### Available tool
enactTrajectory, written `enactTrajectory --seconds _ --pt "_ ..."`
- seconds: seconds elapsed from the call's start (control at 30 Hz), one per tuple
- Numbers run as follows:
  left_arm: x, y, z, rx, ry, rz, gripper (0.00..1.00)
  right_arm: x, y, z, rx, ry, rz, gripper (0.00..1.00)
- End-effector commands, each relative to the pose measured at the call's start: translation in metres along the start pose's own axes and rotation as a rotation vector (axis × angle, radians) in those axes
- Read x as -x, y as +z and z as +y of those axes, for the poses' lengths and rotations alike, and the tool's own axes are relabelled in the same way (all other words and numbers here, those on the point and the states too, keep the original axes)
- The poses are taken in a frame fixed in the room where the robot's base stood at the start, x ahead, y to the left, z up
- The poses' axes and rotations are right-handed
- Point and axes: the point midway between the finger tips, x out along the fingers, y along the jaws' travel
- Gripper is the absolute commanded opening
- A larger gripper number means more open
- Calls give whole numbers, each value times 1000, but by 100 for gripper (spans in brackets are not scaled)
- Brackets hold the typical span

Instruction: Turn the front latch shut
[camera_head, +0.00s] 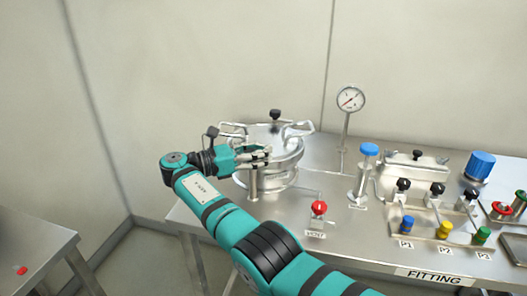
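The round metal vessel (287,160) with a shiny lid stands on the steel bench, left of its middle. My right gripper (266,154) is at the vessel's front left, level with the lid rim. Its fingers point right and overlap the rim in the picture; I cannot tell whether they touch it or how far apart they are. A metal post (253,184) shows below the fingers at the vessel's front; it may belong to the front latch. The top there is hidden by my gripper, so the latch's position cannot be read. My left gripper is not in view.
A black knob (275,115) stands behind the lid, another (212,132) at its left. A red-knobbed valve (319,208) is at front right. A pressure gauge (350,99), a blue-topped cylinder (369,150) and several coloured fittings stand further right. Another table (38,245) is at lower left.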

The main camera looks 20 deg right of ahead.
Motion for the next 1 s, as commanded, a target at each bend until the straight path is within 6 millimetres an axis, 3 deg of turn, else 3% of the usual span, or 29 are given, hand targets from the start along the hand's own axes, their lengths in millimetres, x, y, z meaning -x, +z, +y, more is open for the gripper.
enactTrajectory --seconds 0.03,0.17,0.53,1.0 --pt "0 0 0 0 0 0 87 -1 1 0 -1 -2 -1 32" --pt "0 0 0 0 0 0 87 -2 1 0 -2 -3 -2 48" --pt "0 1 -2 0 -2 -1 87 -2 10 0 -8 -4 -3 49" --pt "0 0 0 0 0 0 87 -2 91 0 -6 -3 -3 49"
